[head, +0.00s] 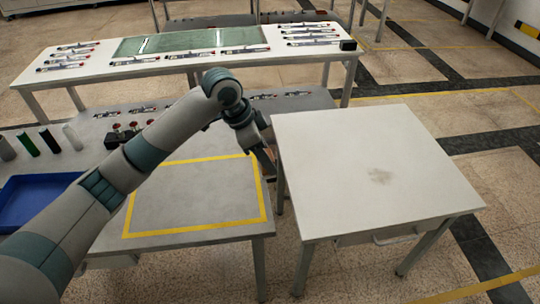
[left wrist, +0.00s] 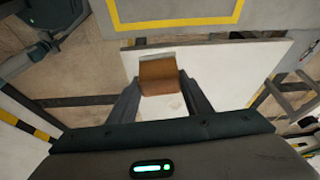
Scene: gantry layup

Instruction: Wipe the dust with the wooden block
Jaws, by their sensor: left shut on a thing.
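A grey-brown dust patch (head: 380,176) lies on the white table (head: 330,140) at the right of the head view, a little right of the table's middle. My left gripper (head: 268,160) hangs by the left edge of that table, next to the gap beside the grey table. In the left wrist view my left gripper (left wrist: 161,98) is shut on the brown wooden block (left wrist: 158,76), which has a pale strip along its far edge.
The grey table (head: 195,195) at left has a yellow taped rectangle, a blue tray (head: 35,200) and several bottles. A long white table (head: 90,70) with tools and a green mat (head: 180,42) stands behind. Apart from the dust, the white table's top is clear.

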